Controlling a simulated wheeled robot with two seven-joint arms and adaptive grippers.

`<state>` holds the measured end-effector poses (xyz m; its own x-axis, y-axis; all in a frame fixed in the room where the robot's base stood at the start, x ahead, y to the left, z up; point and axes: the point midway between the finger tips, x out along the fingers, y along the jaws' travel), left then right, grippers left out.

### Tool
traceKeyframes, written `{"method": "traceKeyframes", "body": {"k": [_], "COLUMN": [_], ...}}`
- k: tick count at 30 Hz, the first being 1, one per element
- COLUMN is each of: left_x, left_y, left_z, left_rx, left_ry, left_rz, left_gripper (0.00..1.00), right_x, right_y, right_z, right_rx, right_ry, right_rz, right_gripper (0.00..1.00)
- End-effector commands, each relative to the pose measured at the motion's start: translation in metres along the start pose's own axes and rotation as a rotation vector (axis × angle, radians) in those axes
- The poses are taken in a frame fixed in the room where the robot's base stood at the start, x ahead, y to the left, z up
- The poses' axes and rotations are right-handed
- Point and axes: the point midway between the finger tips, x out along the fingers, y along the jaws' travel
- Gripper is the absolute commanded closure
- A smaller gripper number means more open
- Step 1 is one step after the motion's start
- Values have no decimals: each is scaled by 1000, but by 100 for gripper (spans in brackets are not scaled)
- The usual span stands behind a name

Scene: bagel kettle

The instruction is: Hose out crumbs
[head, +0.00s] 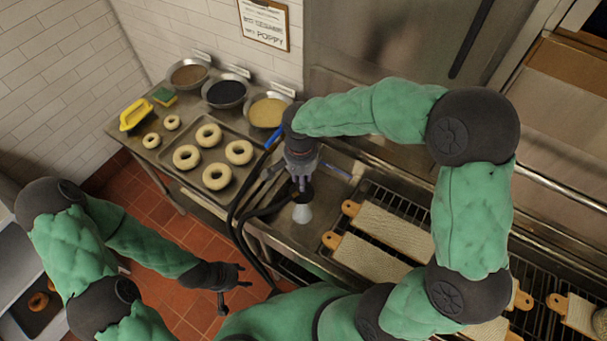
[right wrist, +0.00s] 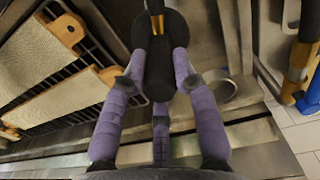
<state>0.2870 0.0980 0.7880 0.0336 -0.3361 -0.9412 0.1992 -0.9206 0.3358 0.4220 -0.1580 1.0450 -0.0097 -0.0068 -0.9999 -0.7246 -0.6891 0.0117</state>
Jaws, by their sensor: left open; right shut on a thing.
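My right gripper (head: 302,180) is shut on a black spray head (right wrist: 155,50) and holds it over the steel counter. Its purple fingers close around the black part in the right wrist view (right wrist: 160,90). A pale cone (head: 302,213) shows just below the spray head; I cannot tell whether it is water or a nozzle. Black hoses (head: 240,215) hang at the counter's edge, left of the right gripper. My left gripper (head: 235,280) is open and empty above the red tile floor. I cannot make out any crumbs.
A tray (head: 186,180) of several bagels stands left on the counter, with three bowls of toppings (head: 224,92) behind. A yellow thing (head: 133,115) and a sponge (head: 164,97) lie farther left. Several cloth-covered boards (head: 365,260) lie on racks at the right. A metal ring (right wrist: 222,90) shows near the fingers.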

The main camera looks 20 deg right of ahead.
Motion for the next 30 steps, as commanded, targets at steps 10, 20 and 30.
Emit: {"method": "traceKeyframes", "body": {"k": [10, 20, 30], "left_x": [0, 0, 0], "left_y": [0, 0, 0], "left_z": [0, 0, 0], "left_rx": [0, 0, 0], "left_ry": [0, 0, 0], "left_rz": [0, 0, 0], "left_gripper": [50, 50, 50], "right_x": [-1, -1, -1], "right_y": [-2, -3, -4], "right_z": [12, 23, 34], "right_rx": [-1, -1, -1], "right_ry": [2, 1, 1], "right_rz": [-2, -3, -2], "right_gripper": [100, 100, 100]}}
